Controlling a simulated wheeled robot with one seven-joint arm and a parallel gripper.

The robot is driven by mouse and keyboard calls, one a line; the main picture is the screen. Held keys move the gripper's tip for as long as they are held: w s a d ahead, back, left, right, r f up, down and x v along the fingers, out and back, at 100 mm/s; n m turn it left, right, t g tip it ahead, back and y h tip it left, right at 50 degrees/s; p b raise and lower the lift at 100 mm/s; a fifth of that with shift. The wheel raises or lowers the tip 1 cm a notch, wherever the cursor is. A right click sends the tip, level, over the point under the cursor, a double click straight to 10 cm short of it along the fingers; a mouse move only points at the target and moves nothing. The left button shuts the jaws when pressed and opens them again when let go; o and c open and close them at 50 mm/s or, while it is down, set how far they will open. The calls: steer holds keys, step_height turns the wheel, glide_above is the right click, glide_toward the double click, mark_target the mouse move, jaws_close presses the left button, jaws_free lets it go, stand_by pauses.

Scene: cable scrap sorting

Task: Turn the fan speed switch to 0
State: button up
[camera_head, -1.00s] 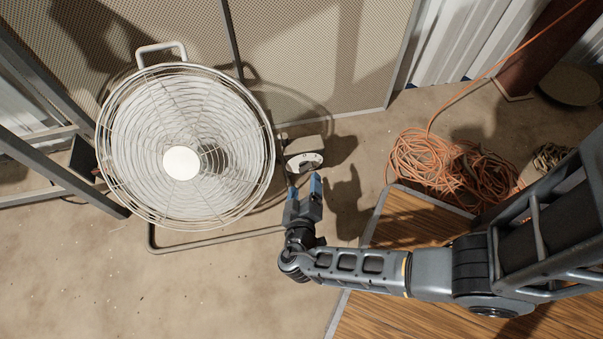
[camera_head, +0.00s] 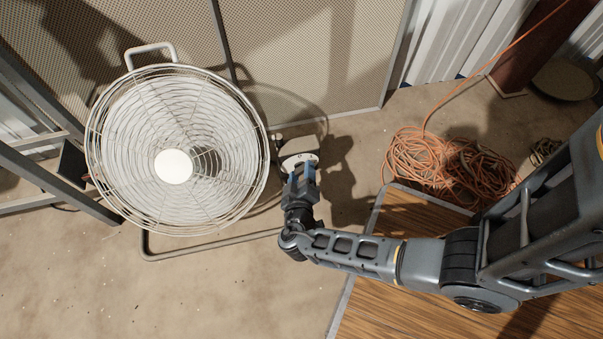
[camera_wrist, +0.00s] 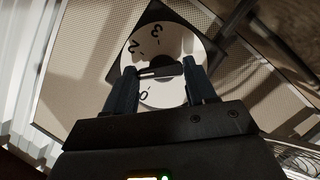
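A dark bar-shaped knob (camera_wrist: 160,72) crosses the dial's middle. My gripper (camera_head: 301,170) is at the dial and covers part of it in the head view. In the wrist view my gripper (camera_wrist: 162,70) has its fingers apart, one near each end of the knob. I cannot tell whether they touch it.
A mesh panel (camera_head: 300,55) stands behind the fan. A tangled orange cable (camera_head: 445,165) lies on the floor to the right. A wooden-topped surface (camera_head: 420,220) lies under my arm. A metal frame (camera_head: 60,175) stands at the left.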

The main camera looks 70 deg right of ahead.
steer(key=c, duration=0.6)
steer(key=shift+o, duration=0.2)
steer(key=n, duration=0.1)
steer(key=n+h, duration=0.1)
steer(key=n, duration=0.1)
steer(key=shift+w+a+f+g+h, duration=0.1)
steer(key=shift+w+g+h, duration=0.05)
steer(key=shift+g+h, duration=0.2)
steer(key=shift+f+n+h, duration=0.2)
steer(key=shift+n+h, duration=0.75)
steer(key=shift+n, duration=1.15)
steer(key=o, duration=1)
steer(key=shift+o, duration=0.2)
steer(key=shift+a, duration=0.1)
